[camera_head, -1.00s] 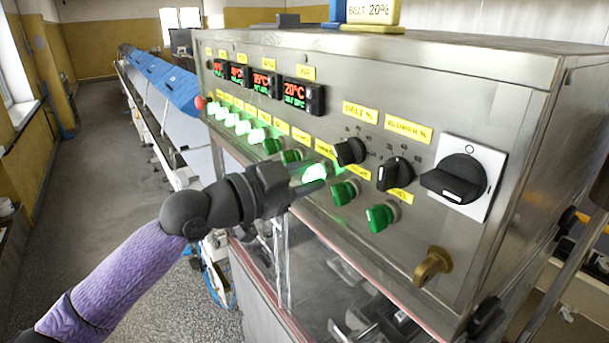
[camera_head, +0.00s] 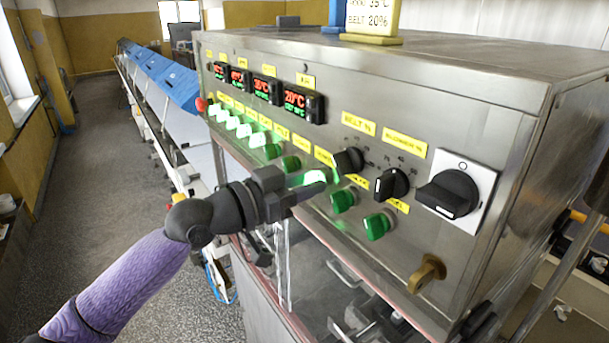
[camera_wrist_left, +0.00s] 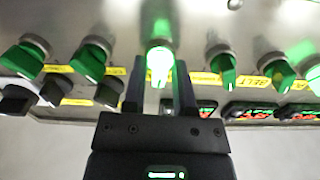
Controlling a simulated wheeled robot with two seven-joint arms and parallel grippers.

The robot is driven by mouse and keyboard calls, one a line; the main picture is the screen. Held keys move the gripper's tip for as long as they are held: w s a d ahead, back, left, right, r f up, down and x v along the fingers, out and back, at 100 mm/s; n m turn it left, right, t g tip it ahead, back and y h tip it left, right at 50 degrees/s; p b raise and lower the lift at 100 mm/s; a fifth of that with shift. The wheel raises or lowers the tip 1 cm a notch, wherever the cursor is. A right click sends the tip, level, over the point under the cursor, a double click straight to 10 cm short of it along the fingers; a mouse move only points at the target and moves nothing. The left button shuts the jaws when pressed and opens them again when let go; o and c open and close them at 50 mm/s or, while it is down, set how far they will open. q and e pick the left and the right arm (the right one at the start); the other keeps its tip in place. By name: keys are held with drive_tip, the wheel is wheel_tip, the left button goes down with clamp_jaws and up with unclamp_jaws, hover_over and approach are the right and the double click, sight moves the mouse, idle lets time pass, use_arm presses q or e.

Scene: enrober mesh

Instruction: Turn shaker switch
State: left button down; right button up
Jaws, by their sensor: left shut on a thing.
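The control panel (camera_head: 420,215) is a steel cabinet face with a row of green rotary switches. My left gripper (camera_head: 312,186) reaches in from the left and is shut on a brightly lit green switch (camera_head: 315,177). In the left wrist view this lit switch (camera_wrist_left: 160,62) sits between the two fingers of the left gripper (camera_wrist_left: 160,90). Its label is partly hidden, so I cannot read whether it is the shaker switch. Two dark green switches, one upper (camera_head: 343,200) and one lower (camera_head: 377,226), are to the right of the gripper. My right gripper is not in view.
Black knobs (camera_head: 391,184) and a large black main switch (camera_head: 449,194) are to the right. A brass-coloured lock (camera_head: 427,273) is below them. Temperature displays (camera_head: 303,101) are above, and a red button (camera_head: 201,104) is at the far left. A blue-covered conveyor (camera_head: 160,78) runs behind.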

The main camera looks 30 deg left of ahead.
use_arm(q)
drive_tip(key=n+p, duration=0.1)
drive_tip(key=n, duration=0.2)
drive_tip(key=shift+r, duration=0.15)
drive_tip(key=shift+n+p, duration=0.9)
drive_tip(key=shift+n, duration=0.8)
drive_tip(key=c, duration=0.6)
unclamp_jaws()
drive_tip(key=shift+c, duration=0.2)
drive_tip(key=b+v, duration=0.5)
drive_tip(key=v, duration=0.5)
drive_tip(key=shift+b, duration=0.3)
